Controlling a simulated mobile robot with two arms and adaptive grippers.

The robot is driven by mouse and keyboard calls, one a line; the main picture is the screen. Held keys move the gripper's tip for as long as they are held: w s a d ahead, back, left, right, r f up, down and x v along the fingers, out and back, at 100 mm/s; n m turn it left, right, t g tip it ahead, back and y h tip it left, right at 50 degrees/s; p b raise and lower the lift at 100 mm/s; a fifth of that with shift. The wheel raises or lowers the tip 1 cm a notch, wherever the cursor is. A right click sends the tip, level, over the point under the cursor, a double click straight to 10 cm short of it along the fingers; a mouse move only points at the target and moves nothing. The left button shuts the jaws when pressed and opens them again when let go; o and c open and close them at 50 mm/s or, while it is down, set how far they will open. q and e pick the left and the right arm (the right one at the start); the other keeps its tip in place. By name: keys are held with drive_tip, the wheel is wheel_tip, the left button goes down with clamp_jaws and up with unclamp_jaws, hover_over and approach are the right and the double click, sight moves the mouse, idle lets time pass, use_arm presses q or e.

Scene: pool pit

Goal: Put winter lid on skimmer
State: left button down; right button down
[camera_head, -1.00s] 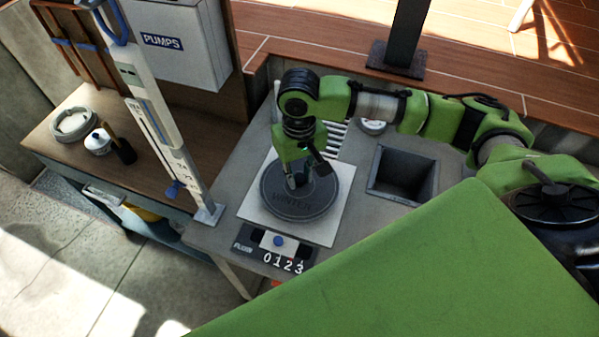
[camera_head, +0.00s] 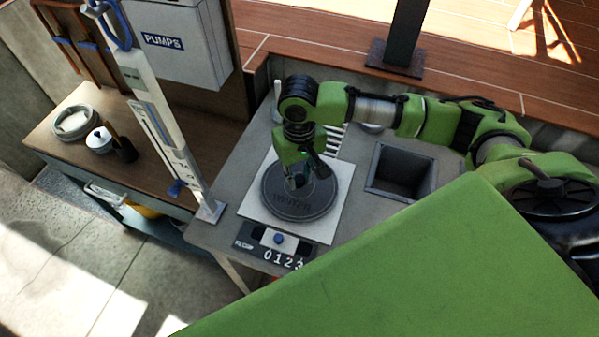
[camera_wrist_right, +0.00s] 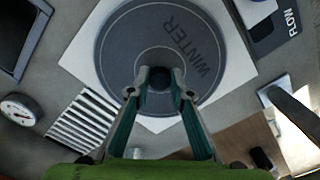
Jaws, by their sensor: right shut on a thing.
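The winter lid (camera_head: 318,203) is a dark grey disc marked WINTER. It is over the white square plate (camera_head: 334,222) on the grey counter, and the plate's corners show around it. The wrist view shows the lid (camera_wrist_right: 128,52) with a small dark knob in its middle. My right gripper (camera_head: 298,182) is above the lid with its fingers shut on this knob; they also show in the wrist view (camera_wrist_right: 160,80). The skimmer opening is not visible under the lid, and I cannot tell whether the lid lies flat on the plate. My left gripper is not in view.
A square open dark bin (camera_head: 402,175) is to the right of the plate. A FLOW panel (camera_head: 276,243) with digits is at the counter's front. A pale upright post (camera_head: 170,130) stands left of the plate. A slatted grate (camera_wrist_right: 84,125) and a round gauge (camera_wrist_right: 18,110) lie near the plate.

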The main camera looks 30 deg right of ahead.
drive_tip(key=shift+f+p, duration=0.3)
drive_tip(key=shift+f, duration=0.05)
idle(0.8)
drive_tip(key=c, duration=1.8)
unclamp_jaws()
drive_tip(key=shift+o, duration=1.1)
drive_tip(key=shift+r+p, duration=2.5)
drive_tip(key=shift+p, duration=0.75)
